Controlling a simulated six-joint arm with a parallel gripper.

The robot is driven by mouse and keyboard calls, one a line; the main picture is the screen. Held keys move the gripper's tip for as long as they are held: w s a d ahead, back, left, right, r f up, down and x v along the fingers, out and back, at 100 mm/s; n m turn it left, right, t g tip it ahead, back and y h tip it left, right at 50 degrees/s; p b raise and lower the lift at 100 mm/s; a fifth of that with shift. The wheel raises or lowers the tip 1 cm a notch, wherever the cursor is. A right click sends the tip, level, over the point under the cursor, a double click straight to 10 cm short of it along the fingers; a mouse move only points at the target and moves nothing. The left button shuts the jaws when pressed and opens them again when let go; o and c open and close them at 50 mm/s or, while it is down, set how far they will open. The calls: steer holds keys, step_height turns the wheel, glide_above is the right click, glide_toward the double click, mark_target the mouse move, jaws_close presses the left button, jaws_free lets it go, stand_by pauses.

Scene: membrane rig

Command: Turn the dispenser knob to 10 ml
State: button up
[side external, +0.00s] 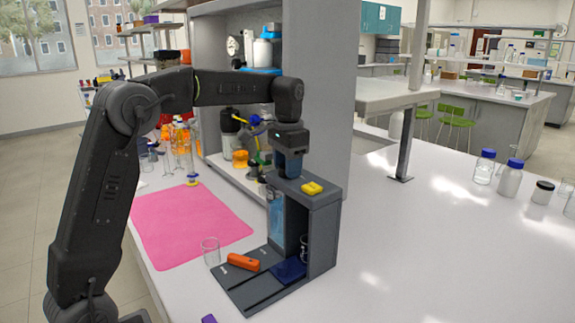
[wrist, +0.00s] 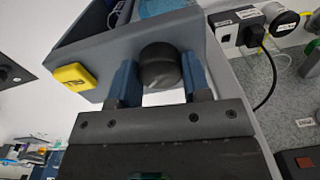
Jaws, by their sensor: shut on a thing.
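The dispenser (side external: 322,228) is a dark grey stand on the white bench in the side view, with a clear blue-tinted part on its left side. My gripper (side external: 291,172) is over the top of the dispenser, pointing down. In the wrist view the round black knob (wrist: 160,67) sits between the blue fingers of my gripper (wrist: 160,80), which are shut on it. A yellow block (side external: 312,188) is on the dispenser top beside the knob; it also shows in the wrist view (wrist: 75,76). The knob is hidden in the side view, and no volume marking is readable.
A pink mat (side external: 190,225) lies to the left. Shelves with bottles stand behind. The bench to the right is mostly clear, with several bottles (side external: 511,178) farther off.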

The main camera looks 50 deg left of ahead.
stand_by(0.4)
steer(key=o, duration=0.9)
steer(key=shift+r, duration=0.1)
steer(key=shift+d+r, duration=0.15)
steer(key=shift+r, duration=6.7)
